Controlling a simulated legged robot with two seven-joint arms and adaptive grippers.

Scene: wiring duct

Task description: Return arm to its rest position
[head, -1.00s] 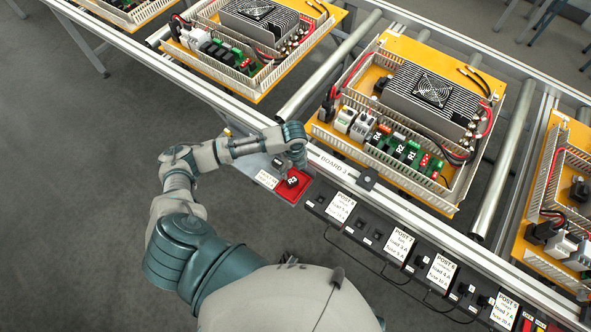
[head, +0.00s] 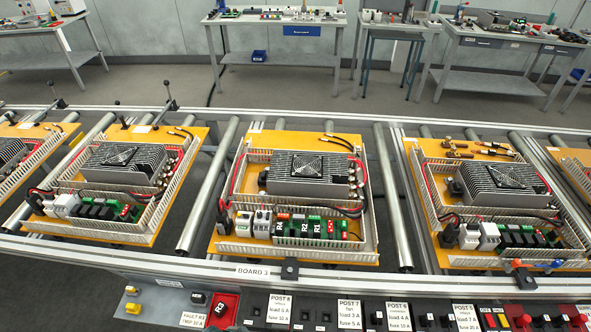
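Neither of my grippers nor my arms shows in the head view. A black relay marked R3 (head: 220,308) sits in the red tray (head: 231,318) at the front edge, below the BOARD 3 label (head: 259,272). The orange board (head: 230,243) above that label carries a grey finned unit with a fan (head: 306,175). A row of green modules along its front includes relays marked R4 (head: 280,229), R2 (head: 304,227) and R1 (head: 316,227).
Similar orange boards stand to the left (head: 146,232) and right (head: 411,158) on the roller conveyor (head: 394,205). Labelled posts (head: 349,314) line the front rail. Workbenches (head: 280,68) stand at the back beyond open grey floor (head: 330,105).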

